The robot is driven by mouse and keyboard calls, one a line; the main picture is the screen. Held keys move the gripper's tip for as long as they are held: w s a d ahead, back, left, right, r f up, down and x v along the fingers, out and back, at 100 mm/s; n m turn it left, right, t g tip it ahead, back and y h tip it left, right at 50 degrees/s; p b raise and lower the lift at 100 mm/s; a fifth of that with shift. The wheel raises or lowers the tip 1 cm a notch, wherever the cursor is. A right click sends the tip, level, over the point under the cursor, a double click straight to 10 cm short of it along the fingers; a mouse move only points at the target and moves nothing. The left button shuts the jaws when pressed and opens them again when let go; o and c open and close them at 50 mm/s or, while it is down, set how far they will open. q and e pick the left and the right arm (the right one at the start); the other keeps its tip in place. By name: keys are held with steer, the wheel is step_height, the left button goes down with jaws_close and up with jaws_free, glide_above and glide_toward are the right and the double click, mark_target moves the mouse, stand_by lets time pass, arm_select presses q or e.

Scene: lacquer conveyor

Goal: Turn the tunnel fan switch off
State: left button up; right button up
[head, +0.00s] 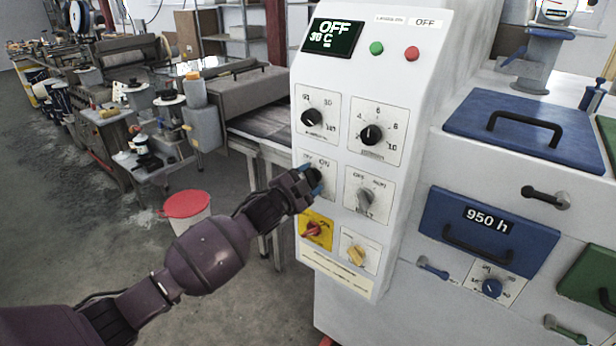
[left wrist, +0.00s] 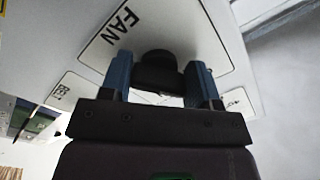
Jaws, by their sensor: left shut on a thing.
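The fan switch is a black knob (left wrist: 157,68) on a white plate marked FAN (left wrist: 108,33). In the head view its plate (head: 325,163) is in the left column of the control panel (head: 345,275), with ON legible at its top. My left gripper (head: 312,180) reaches the panel there and hides most of the knob. In the left wrist view its two blue fingers (left wrist: 158,80) are on either side of the knob, shut on it. The knob's pointer direction is hidden. My right gripper is not in view.
Other knobs sit close by: a black dial (head: 312,117) above, a grey switch (head: 366,199) to the right, a red switch (head: 314,229) below. The display (head: 332,38) reads OFF and 30 C. A red-lidded bin (head: 186,204) stands on the floor behind my arm.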

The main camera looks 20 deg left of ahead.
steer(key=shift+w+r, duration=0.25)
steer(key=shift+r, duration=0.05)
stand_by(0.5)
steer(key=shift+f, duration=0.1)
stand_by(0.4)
arm_select(q)
steer(key=o, duration=0.9)
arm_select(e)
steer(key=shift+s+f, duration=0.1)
arm_select(q)
steer(key=b+v, duration=0.1)
steer(key=v, duration=0.9)
steer(key=shift+s, duration=0.4)
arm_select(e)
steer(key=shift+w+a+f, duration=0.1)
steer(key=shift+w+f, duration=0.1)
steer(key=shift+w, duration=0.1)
arm_select(q)
steer(key=shift+a, duration=0.15)
